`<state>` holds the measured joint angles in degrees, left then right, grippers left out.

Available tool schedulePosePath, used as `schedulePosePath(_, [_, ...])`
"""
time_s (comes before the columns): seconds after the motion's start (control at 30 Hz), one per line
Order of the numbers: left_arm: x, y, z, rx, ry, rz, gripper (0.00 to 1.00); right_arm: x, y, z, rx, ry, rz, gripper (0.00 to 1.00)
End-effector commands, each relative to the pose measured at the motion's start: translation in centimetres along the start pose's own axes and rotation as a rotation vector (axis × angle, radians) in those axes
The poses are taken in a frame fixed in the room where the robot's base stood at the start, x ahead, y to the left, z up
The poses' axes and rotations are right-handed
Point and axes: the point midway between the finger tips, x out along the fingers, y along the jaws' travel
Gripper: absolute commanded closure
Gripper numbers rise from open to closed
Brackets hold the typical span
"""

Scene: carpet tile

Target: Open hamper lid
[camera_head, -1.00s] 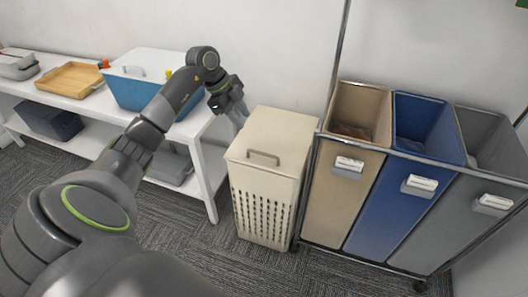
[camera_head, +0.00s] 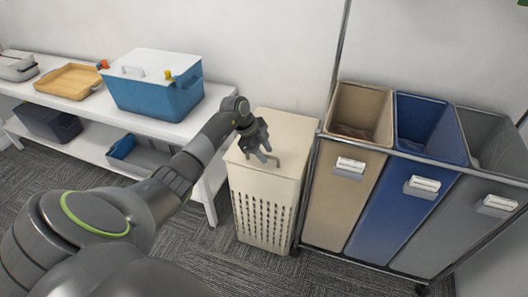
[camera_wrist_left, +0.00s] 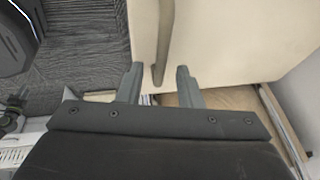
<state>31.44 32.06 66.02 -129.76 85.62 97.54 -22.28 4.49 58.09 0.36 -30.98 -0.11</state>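The beige hamper (camera_head: 265,205) stands on the carpet with its lid (camera_head: 290,127) lying shut on top. My left gripper (camera_head: 265,158) is over the front part of the lid, at the handle, and largely covers it. My right gripper is not in view.
A wheeled sorter (camera_head: 375,150) with tan, blue and grey bins stands close on the hamper's right. A wall is behind the hamper.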

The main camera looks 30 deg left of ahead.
Motion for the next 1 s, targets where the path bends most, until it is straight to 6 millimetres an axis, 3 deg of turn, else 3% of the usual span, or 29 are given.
schedulePosePath(0.2, [0.02,-0.01,-0.01,0.0,0.0,0.0,0.67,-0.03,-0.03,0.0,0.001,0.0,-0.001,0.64])
schedulePosePath(0.47, [0.0,-0.02,0.0,0.0,0.0,0.0,1.0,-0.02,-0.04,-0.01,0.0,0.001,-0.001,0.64])
schedulePosePath(1.0, [-0.41,0.04,-0.11,-0.003,0.0,0.006,1.0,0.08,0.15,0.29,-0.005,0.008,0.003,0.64])
